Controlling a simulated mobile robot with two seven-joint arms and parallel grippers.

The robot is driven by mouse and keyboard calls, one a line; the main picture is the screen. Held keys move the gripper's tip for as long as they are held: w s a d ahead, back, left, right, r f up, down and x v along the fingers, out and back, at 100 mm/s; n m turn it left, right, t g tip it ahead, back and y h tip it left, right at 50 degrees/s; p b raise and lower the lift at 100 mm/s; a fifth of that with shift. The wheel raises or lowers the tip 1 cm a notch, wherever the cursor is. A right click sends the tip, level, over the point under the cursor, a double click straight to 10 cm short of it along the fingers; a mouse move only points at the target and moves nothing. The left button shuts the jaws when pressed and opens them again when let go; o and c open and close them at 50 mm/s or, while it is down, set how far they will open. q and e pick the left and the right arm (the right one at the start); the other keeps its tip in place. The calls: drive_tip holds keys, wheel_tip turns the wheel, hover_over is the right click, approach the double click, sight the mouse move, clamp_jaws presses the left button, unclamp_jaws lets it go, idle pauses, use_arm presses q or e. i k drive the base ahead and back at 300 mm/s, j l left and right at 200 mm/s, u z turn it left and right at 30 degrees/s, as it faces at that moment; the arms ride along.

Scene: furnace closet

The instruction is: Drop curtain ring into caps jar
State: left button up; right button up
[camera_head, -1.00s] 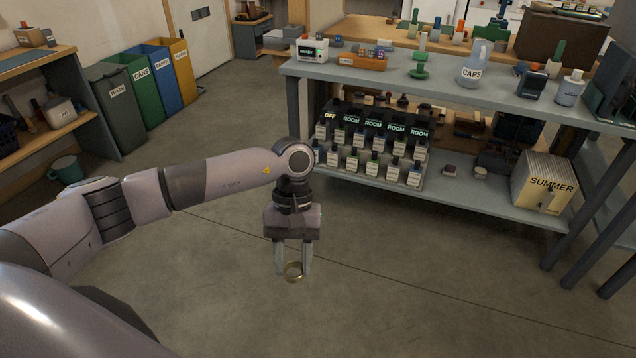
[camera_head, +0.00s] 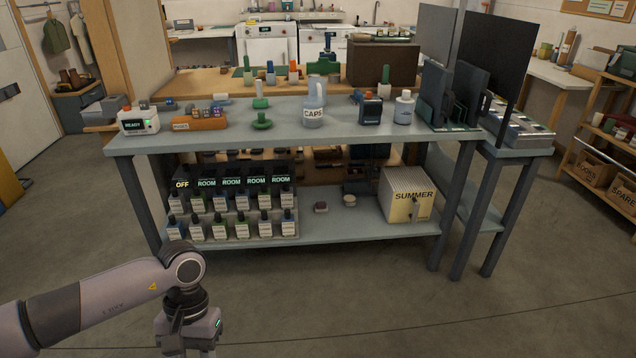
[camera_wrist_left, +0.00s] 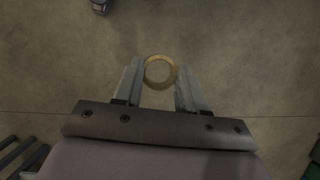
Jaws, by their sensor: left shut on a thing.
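The curtain ring (camera_wrist_left: 173,71) is a brass-coloured hoop between the fingertips of my left gripper (camera_wrist_left: 160,80) in the left wrist view. The gripper is shut on it, with bare floor below. In the head view my left gripper's body (camera_head: 188,325) is at the bottom left, in front of the workbench and lower than its top. Its fingertips and the ring are cut off there. The caps jar (camera_head: 313,117), pale blue-grey with a CAPS label, stands upright on the bench top near the middle. My right gripper is not in view.
The grey workbench (camera_head: 250,143) also carries an orange tray (camera_head: 200,123), a green stand (camera_head: 262,121) left of the jar, and a dark stamp-like block (camera_head: 370,111) and white bottle (camera_head: 404,108) right of it. Its lower shelf holds bottles and a SUMMER box (camera_head: 407,196). Floor in front is clear.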

sight(313, 117)
drive_tip(key=i+j, duration=0.1)
drive_tip(key=i, duration=0.35)
drive_tip(key=i+j+z, duration=0.15)
drive_tip(key=i, duration=0.3)
drive_tip(key=i+j, duration=0.1)
drive_tip(key=i, duration=0.4)
drive_tip(key=i+j+z, duration=0.15)
drive_tip(key=i, duration=0.3)
